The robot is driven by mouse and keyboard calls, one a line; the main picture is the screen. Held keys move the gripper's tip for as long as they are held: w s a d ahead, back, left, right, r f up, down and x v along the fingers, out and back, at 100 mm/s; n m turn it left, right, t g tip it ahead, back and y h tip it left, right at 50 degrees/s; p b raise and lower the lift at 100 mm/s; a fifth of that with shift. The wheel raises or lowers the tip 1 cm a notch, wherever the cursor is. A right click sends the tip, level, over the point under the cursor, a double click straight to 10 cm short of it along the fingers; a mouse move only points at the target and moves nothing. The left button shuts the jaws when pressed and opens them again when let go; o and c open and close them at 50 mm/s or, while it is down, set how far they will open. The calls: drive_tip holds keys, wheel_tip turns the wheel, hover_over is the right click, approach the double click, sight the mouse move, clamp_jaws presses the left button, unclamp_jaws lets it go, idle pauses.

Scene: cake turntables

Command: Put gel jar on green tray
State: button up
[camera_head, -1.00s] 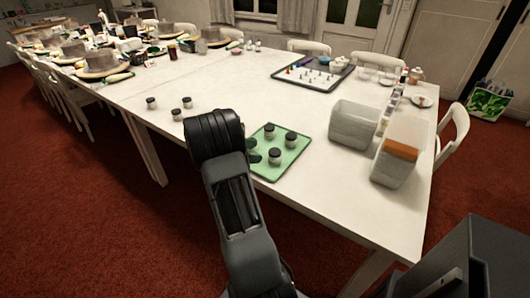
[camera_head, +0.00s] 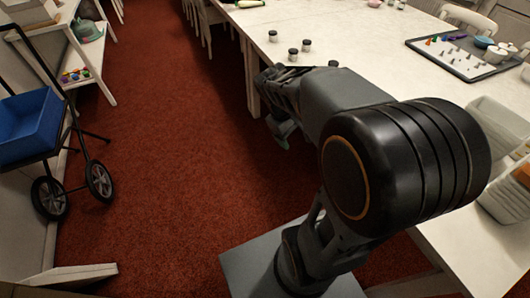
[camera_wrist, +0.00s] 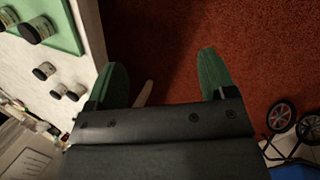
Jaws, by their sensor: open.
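Three small jars with dark lids stand on the white table in the head view: a left jar (camera_head: 273,35), a front jar (camera_head: 293,54) and a right jar (camera_head: 306,45). I cannot tell which is the gel jar. The green tray (camera_wrist: 66,18) shows in the wrist view, with a dark-lidded jar (camera_wrist: 36,30) and another at the picture's left edge. My arm hides the tray in the head view. My gripper (camera_wrist: 163,72) is open and empty, over the red carpet beside the table edge, apart from the jars and tray.
A cart with a blue bin (camera_head: 35,125) stands at the left, near a white shelf (camera_head: 90,55). Red carpet (camera_head: 180,130) lies clear between.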

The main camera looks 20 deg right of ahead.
drive_tip(key=s+a+m+t+y, duration=0.3)
drive_tip(key=s+a+y, duration=0.1)
drive_tip(key=a, duration=0.6)
drive_tip(key=shift+a+r+m+t, duration=0.3)
drive_tip(key=shift+a+t, duration=0.05)
drive_tip(key=shift+t, duration=0.05)
wheel_tip(320, 180, up, 13)
drive_tip(key=p, duration=1.2)
drive_tip(key=shift+t+p, duration=0.3)
drive_tip(key=shift+r, duration=0.1)
